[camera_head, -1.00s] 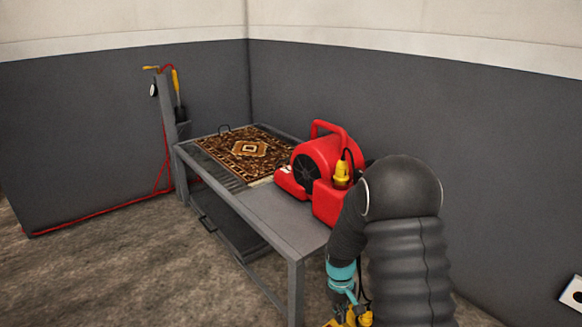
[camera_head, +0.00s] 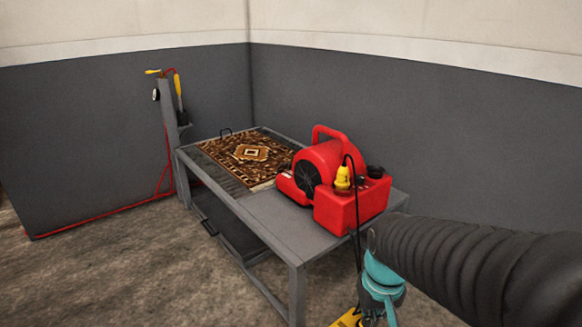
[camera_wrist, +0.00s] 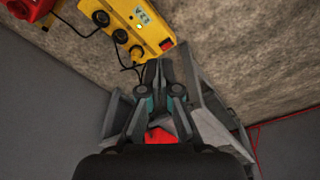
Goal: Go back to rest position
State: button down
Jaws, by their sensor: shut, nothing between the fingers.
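My gripper (camera_wrist: 158,68) shows in the wrist view with its fingers together and nothing between them. In the head view my arm comes in from the right, and its teal wrist part is beside the front right corner of the grey table (camera_head: 275,222). The fingertips cannot be made out in the head view. A yellow box with round sockets (camera_wrist: 135,22) lies near the fingertips in the wrist picture; part of a yellow thing (camera_head: 348,319) shows at the bottom of the head view.
A red blower (camera_head: 336,175) with a yellow plug stands on the table beside a patterned rug (camera_head: 249,152). A post with hung tools (camera_head: 168,130) and a red hose (camera_head: 100,217) is at left. Grey walls stand behind. The floor (camera_head: 120,280) at front left is clear.

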jog(key=s+r+t+p, duration=0.1)
jog(key=s+r+t, duration=0.3)
jog(key=s+r, duration=0.3)
notch_tip(320, 180, up, 3)
jog(key=shift+d+r, duration=0.2)
jog(key=shift+d, duration=0.05)
